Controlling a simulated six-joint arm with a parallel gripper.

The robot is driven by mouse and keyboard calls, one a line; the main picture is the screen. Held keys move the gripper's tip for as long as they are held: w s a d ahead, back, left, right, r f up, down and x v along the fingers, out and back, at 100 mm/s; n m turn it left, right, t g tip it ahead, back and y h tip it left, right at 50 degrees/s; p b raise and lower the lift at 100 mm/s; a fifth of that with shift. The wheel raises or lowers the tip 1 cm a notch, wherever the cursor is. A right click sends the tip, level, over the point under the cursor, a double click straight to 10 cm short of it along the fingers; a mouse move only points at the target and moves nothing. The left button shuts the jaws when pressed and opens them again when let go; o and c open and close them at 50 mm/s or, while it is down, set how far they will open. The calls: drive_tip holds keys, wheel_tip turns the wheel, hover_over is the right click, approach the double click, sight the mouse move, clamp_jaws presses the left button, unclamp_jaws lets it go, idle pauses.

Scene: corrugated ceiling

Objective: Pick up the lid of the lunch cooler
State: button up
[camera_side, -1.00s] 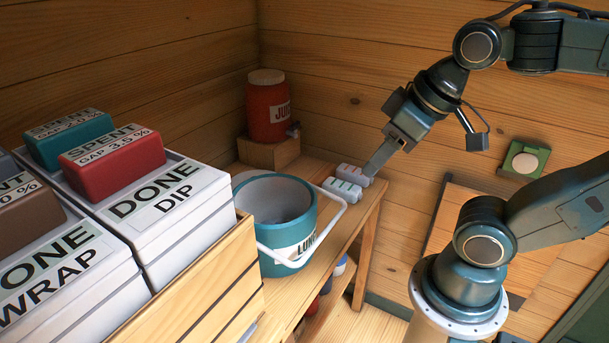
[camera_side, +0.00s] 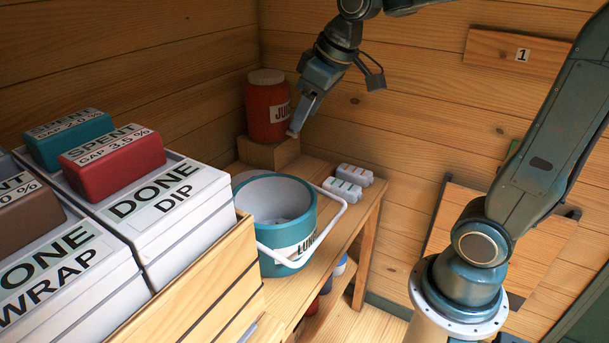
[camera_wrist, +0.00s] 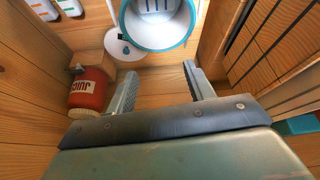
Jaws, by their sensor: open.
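The lunch cooler (camera_side: 290,250) is a round teal tub with a white handle, standing open on the wooden bench. It also shows at the top of the wrist view (camera_wrist: 183,42). Its lid (camera_wrist: 122,43) is a pale disc with a dark spot, lying beside the cooler on the bench in the wrist view. In the side view only a pale sliver of the lid (camera_side: 242,178) shows behind the cooler rim. My gripper (camera_side: 294,130) is high above the bench, in front of the red jug. In the wrist view its fingers (camera_wrist: 158,76) are apart and empty, and the lid is beyond the left finger.
The red juice jug (camera_side: 262,108) stands on a wooden block (camera_side: 268,153) behind the cooler. Two small white boxes (camera_side: 350,178) sit at the bench's right. A wooden crate (camera_side: 215,275) with labelled bins stands left of the cooler. Wooden walls close off the corner.

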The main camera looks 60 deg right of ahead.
drive_tip(key=w+d+f+n, duration=0.1)
drive_tip(key=w+d+f, duration=0.25)
drive_tip(key=w, duration=0.35)
drive_tip(key=w+d+f, duration=0.3)
drive_tip(key=w+d, duration=0.2)
drive_tip(key=w, duration=0.3)
drive_tip(key=w+d+f+n, duration=0.1)
drive_tip(key=w+d+f, duration=0.3)
drive_tip(key=f, duration=0.3)
drive_tip(key=w+d+f+y, duration=0.1)
drive_tip(key=w+d+f, duration=0.3)
drive_tip(key=d+f, duration=0.2)
drive_tip(key=shift+w+f+n+g+y, duration=0.3)
drive_tip(key=shift+w+f+n+g, duration=0.1)
drive_tip(key=shift+f, duration=0.3)
drive_tip(key=shift+f, duration=0.1)
drive_tip(key=shift+x, duration=4.2)
drive_tip(key=shift+a+f, duration=0.1)
drive_tip(key=shift+f, duration=0.05)
drive_tip(key=shift+x, duration=2.45)
drive_tip(key=shift+s+a, duration=0.1)
